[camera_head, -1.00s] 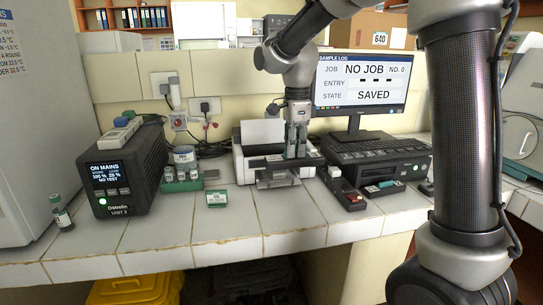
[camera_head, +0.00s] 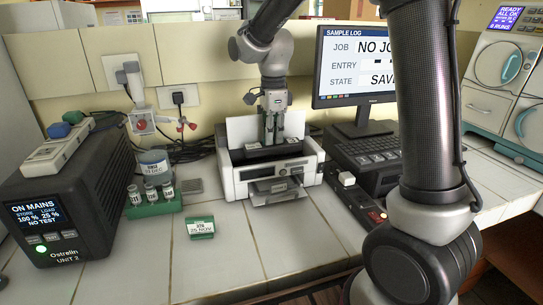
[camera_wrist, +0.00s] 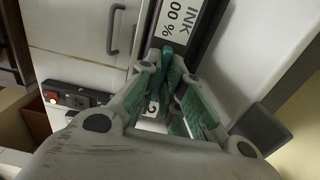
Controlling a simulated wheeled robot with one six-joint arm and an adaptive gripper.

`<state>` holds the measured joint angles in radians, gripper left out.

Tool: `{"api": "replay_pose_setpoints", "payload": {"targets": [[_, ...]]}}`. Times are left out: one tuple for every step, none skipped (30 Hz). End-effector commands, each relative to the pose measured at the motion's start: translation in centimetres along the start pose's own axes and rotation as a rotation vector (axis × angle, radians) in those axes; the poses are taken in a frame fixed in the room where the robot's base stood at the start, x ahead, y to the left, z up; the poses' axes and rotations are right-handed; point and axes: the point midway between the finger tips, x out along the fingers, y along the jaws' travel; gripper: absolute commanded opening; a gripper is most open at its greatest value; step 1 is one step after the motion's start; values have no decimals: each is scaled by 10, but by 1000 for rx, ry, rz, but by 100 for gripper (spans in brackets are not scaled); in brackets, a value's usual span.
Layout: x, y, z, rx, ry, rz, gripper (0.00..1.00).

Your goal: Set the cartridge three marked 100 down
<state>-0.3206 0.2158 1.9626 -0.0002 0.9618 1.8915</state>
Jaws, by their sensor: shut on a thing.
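My gripper (camera_head: 271,138) points down into the open top of the white printer (camera_head: 238,180). It also shows in the wrist view (camera_wrist: 176,68), where its green-padded fingers close on a dark, narrow piece. I take this to be the cartridge; most of it is hidden by the fingers and I cannot read a 100 on it. A dark strip with small white labels lies inside the printer's top, around the fingertips. In the wrist view a black panel bears a white label (camera_wrist: 180,22) that reads INK and 00 %, its left end cut off.
A black power unit (camera_head: 68,215) is farther left. The monitor (camera_head: 357,70) and a black device (camera_head: 372,158) stand right. Tiles in front are clear.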

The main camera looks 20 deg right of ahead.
Motion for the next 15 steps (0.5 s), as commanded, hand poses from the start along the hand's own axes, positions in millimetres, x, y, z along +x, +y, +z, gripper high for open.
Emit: {"api": "replay_pose_setpoints", "payload": {"targets": [[9, 1, 0, 0, 1, 4, 0], [12, 0, 0, 0, 1, 2, 0], [16, 0, 0, 0, 1, 1, 0], [18, 0, 0, 0, 0, 0, 0], [21, 0, 0, 0, 0, 0, 0], [24, 0, 0, 0, 0, 0, 0], [27, 0, 0, 0, 1, 1, 0], [30, 1, 0, 0, 1, 2, 0], [36, 1, 0, 0, 1, 2, 0], [40, 0, 0, 0, 1, 2, 0], [45, 0, 0, 0, 1, 2, 0], [52, 0, 0, 0, 1, 2, 0], [55, 1, 0, 0, 1, 3, 0], [57, 0, 0, 0, 1, 1, 0], [58, 0, 0, 0, 0, -1, 0]]}}
